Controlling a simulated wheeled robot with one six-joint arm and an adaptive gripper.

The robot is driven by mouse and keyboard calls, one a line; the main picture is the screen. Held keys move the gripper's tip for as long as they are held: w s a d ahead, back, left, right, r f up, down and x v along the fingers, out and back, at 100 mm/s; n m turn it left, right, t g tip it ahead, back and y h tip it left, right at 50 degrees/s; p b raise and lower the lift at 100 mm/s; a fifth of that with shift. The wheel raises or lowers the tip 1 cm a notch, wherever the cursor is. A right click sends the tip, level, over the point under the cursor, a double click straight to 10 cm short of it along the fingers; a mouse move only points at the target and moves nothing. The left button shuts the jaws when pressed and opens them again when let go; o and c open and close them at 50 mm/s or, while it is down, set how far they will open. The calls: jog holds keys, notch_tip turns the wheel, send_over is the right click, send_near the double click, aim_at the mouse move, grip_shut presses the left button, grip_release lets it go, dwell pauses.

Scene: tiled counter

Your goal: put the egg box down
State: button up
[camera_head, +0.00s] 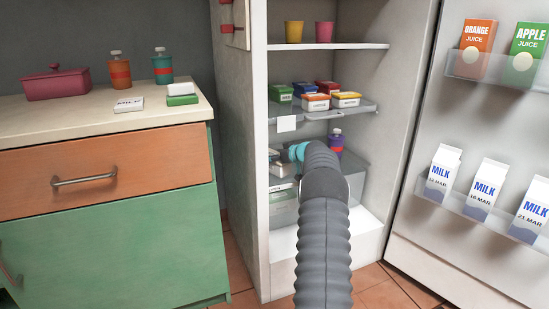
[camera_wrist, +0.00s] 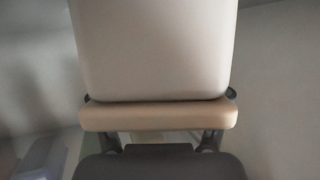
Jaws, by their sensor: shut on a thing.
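The egg box (camera_wrist: 155,55) is a pale beige box with a rounded lid and a tan rim. It fills the upper middle of the wrist view. My gripper (camera_wrist: 160,98) is shut on it, one fingertip showing at each side of the rim. In the head view my gripper (camera_head: 283,153) is inside the open fridge, below the shelf of small cartons. My arm hides much of that area, so I cannot clearly make out the egg box there or tell whether it touches a surface.
Small coloured boxes (camera_head: 316,101) stand on the fridge shelf above my gripper. A purple bottle (camera_head: 336,141) stands just right of my arm. The fridge wall (camera_head: 243,150) is close on the left. The open door holds milk cartons (camera_head: 484,187).

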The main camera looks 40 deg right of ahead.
jog(key=shift+f, duration=0.2)
jog(key=o, duration=1.6)
jog(key=shift+r, duration=0.1)
jog(key=b+v, duration=0.1)
jog(key=v, duration=1.1)
